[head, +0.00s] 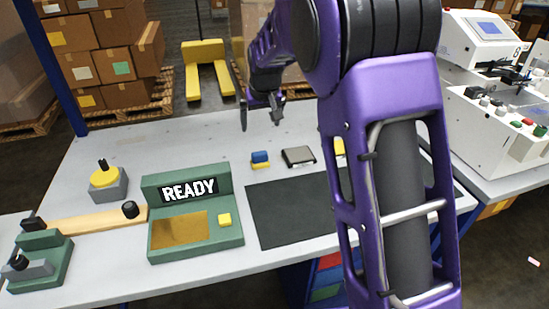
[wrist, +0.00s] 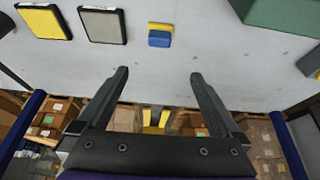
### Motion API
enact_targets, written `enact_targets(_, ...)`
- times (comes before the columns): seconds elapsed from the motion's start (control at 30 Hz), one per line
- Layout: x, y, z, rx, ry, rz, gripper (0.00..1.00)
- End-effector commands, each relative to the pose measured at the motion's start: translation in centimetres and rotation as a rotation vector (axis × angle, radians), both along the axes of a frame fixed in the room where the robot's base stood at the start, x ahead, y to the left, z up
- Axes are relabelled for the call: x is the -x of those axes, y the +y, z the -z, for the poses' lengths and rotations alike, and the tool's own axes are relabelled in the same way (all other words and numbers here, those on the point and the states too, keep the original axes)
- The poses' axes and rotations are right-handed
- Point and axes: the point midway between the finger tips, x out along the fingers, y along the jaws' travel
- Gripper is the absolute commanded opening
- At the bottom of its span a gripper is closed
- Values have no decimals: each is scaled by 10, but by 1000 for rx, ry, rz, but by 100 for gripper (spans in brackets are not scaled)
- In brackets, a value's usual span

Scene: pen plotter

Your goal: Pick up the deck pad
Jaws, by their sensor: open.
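No label marks the deck pad, and I cannot tell which piece it is. A grey square pad with a dark edge (head: 298,156) lies behind the black mat; it also shows in the wrist view (wrist: 102,24). A yellow pad with a dark edge (wrist: 43,20) lies beside it, mostly hidden by my arm in the head view (head: 340,147). A small blue and yellow block (head: 260,160) sits left of the grey pad, and in the wrist view (wrist: 160,34). My gripper (head: 260,124) is open and empty above the table's back part, apart from these pieces; its fingers (wrist: 159,74) are spread.
A black mat (head: 285,213) lies in front of the pads. White machines (head: 490,120) stand right. The table's back left is clear.

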Motion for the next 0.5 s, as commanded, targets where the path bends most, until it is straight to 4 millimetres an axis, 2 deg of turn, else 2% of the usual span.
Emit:
enact_targets(0.17,1,3,14,-12,33,3,100)
enact_targets(0.5,-24,7,80,-11,36,4,100)
